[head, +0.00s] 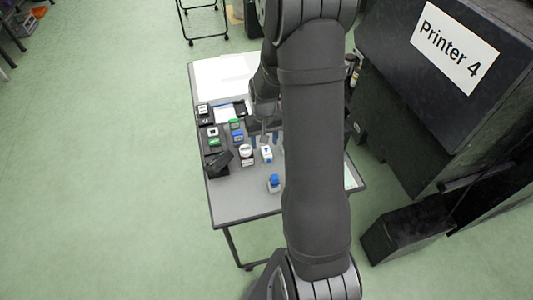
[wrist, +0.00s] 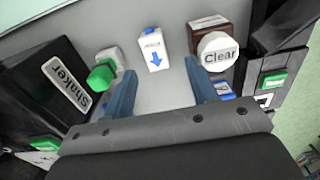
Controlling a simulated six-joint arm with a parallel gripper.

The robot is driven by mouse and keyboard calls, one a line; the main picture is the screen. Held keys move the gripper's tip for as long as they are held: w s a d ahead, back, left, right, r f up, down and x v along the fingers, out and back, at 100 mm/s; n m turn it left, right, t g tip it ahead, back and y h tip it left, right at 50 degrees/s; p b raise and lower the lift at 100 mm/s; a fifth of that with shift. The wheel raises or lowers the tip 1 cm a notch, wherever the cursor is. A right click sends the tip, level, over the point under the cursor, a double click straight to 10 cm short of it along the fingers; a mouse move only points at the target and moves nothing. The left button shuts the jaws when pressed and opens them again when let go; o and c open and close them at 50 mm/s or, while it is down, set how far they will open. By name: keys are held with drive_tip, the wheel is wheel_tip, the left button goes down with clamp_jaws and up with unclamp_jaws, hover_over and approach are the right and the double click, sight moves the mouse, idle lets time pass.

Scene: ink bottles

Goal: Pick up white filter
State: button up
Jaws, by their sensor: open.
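The white filter (wrist: 152,42), a small white block with a blue arrow and small print, lies on the grey table at the top centre of the wrist view. In the head view it is the small white piece (head: 266,153) near the table's middle. My gripper (wrist: 160,72) is open, its two blue fingers spread apart. In the wrist view the filter lies ahead of the gap between the fingertips, and nothing is held. In the head view my gripper (head: 265,138) is over the table beside the filter, partly hidden by my arm.
A brown bottle with a white "Clear" cap (wrist: 217,52) stands close right of the filter. A blue-capped bottle (head: 274,181) stands nearer the table's front. The grey front area (head: 240,203) is clear.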

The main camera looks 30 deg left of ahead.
sight(266, 151)
drive_tip(key=shift+d+f, duration=0.2)
drive_tip(key=shift+f, duration=1.1)
drive_tip(key=shift+d+f, duration=0.15)
drive_tip(key=shift+f, duration=1.1)
drive_tip(key=c, duration=1.1)
drive_tip(key=shift+r, duration=0.15)
wheel_tip(266, 151, up, 9)
drive_tip(key=shift+f, duration=0.2)
drive_tip(key=shift+w+r, duration=0.1)
drive_tip(key=shift+r, duration=0.2)
drive_tip(key=w+a+f+m, duration=0.1)
drive_tip(key=w+a+m, duration=0.1)
drive_tip(key=w+m, duration=0.2)
drive_tip(key=w+a+m, duration=0.3)
drive_tip(key=w+m, duration=0.1)
drive_tip(key=m, duration=0.4)
drive_tip(key=w+a+f+m, duration=0.1)
drive_tip(key=w+a+m, duration=0.2)
drive_tip(key=m, duration=0.3)
drive_tip(key=shift+w+f, duration=0.35)
drive_tip(key=shift+w, duration=0.25)
